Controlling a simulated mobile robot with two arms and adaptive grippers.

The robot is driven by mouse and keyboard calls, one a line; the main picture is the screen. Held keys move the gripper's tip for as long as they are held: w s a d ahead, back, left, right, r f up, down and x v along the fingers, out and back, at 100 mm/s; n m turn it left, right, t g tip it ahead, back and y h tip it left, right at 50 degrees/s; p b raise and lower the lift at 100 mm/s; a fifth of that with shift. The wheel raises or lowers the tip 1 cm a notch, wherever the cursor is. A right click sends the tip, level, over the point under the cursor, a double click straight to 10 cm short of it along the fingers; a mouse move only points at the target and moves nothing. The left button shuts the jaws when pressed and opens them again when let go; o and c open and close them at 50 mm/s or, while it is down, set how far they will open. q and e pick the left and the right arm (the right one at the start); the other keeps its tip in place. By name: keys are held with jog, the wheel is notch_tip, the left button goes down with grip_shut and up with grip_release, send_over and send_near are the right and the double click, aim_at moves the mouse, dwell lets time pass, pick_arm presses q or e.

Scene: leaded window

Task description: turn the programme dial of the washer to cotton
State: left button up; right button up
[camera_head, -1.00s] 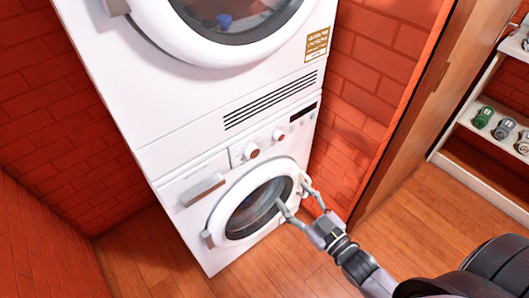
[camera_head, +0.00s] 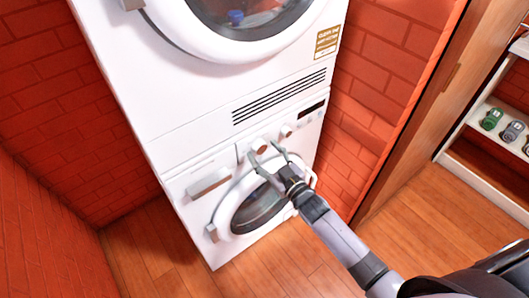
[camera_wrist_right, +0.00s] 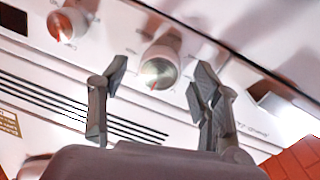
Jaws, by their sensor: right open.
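The washer (camera_head: 183,215) is the lower of two stacked white machines. Its panel has two round dials. The left, larger dial (camera_head: 259,145) is white with a reddish mark; it also shows in the right wrist view (camera_wrist_right: 160,68). The smaller dial (camera_head: 286,131) sits to its right, and at upper left in the wrist view (camera_wrist_right: 68,22). No programme lettering is readable. My right gripper (camera_head: 265,152) is open in front of the panel. In the wrist view its fingers (camera_wrist_right: 155,85) stand either side of the larger dial, with visible gaps. My left gripper is out of view.
The round washer door (camera_head: 222,213) is below the gripper. A drawer handle (camera_head: 208,184) juts out left of the dials. A brick wall (camera_head: 350,130) stands close on the right, then a shelf (camera_head: 465,168) with small items. The wooden floor in front is clear.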

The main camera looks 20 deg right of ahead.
jog(key=shift+w+a, duration=0.1)
jog(key=shift+w, duration=0.1)
jog(key=shift+c, duration=0.6)
jog(key=c, duration=1)
jog(key=shift+c, duration=0.2)
